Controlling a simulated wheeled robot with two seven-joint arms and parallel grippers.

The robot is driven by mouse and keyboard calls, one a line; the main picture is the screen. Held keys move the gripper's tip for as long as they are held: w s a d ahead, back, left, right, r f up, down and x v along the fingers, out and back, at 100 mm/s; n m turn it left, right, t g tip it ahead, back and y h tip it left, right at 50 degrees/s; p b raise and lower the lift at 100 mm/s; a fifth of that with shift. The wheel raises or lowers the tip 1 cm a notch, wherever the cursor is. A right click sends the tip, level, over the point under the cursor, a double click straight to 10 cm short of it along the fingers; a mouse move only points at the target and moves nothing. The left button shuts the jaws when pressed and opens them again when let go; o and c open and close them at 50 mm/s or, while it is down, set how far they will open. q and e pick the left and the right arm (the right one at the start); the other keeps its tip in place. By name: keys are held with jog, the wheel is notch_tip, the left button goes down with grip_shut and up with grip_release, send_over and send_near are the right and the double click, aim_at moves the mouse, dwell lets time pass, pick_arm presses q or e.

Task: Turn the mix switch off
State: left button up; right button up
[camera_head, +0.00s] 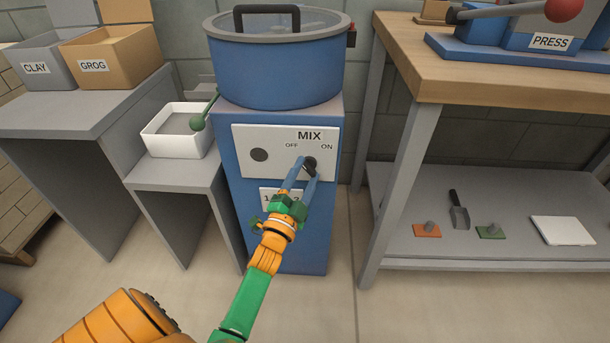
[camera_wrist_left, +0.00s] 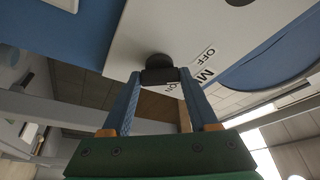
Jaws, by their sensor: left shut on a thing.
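The mix switch (camera_head: 311,165) is a dark knob on the white panel (camera_head: 285,167) marked MIX, with OFF at left and ON at right. The panel is on the front of the blue mixer (camera_head: 279,75). My left gripper (camera_head: 304,168) is at the knob, its two blue fingers on either side of it and shut on it. In the left wrist view the knob (camera_wrist_left: 159,70) sits between the fingertips, beside the ON lettering. The fingers partly hide the knob in the head view. My right gripper is not in view.
A white tray (camera_head: 177,146) with a green-handled tool stands left of the mixer. Grey CLAY (camera_head: 38,86) and tan GROG (camera_head: 107,80) boxes are further left. A wooden-topped bench (camera_head: 480,75) with the PRESS stands at right. Clear floor lies in front.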

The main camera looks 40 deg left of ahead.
pick_arm(q)
jog(key=o, duration=1.4)
jog(key=v, duration=0.7)
jog(key=shift+d+p, duration=0.1)
jog(key=shift+p, duration=0.3)
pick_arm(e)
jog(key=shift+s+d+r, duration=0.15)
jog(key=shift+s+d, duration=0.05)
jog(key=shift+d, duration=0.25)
